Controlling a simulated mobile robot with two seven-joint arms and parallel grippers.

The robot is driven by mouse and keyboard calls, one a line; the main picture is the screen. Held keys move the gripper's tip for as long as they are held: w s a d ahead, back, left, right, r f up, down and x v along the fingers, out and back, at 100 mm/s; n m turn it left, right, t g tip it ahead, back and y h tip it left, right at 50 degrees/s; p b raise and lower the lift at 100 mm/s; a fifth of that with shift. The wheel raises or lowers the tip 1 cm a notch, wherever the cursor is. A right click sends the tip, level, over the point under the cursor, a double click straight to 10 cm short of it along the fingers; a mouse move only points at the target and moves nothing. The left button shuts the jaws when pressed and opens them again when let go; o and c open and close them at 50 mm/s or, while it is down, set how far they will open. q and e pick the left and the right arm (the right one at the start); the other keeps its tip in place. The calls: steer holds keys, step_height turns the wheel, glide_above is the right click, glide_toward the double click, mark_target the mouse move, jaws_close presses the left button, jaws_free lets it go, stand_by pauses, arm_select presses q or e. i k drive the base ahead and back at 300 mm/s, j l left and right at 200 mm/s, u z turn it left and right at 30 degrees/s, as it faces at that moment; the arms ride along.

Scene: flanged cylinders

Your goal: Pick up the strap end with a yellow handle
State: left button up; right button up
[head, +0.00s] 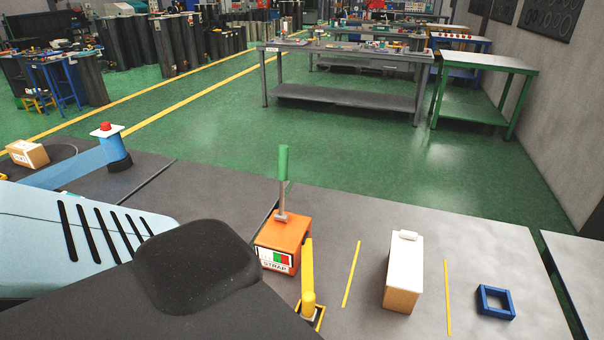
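The orange box carries a STRAP label and a grey lever with a green grip (283,163). Neither of my grippers shows in the head view.
A white-topped cardboard box (403,272) stands right of the handle, between two yellow lines. A blue square frame (495,302) lies farther right. At left are a small carton (27,153) and a blue post with a red knob (115,148). Tabletop between these things is bare.

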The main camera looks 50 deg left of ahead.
mark_target(308, 307)
steer(key=u, duration=1.45)
steer(key=z, duration=0.9)
steer(key=u, duration=0.9)
steer(key=z, duration=0.4)
steer(key=i+l, duration=0.05)
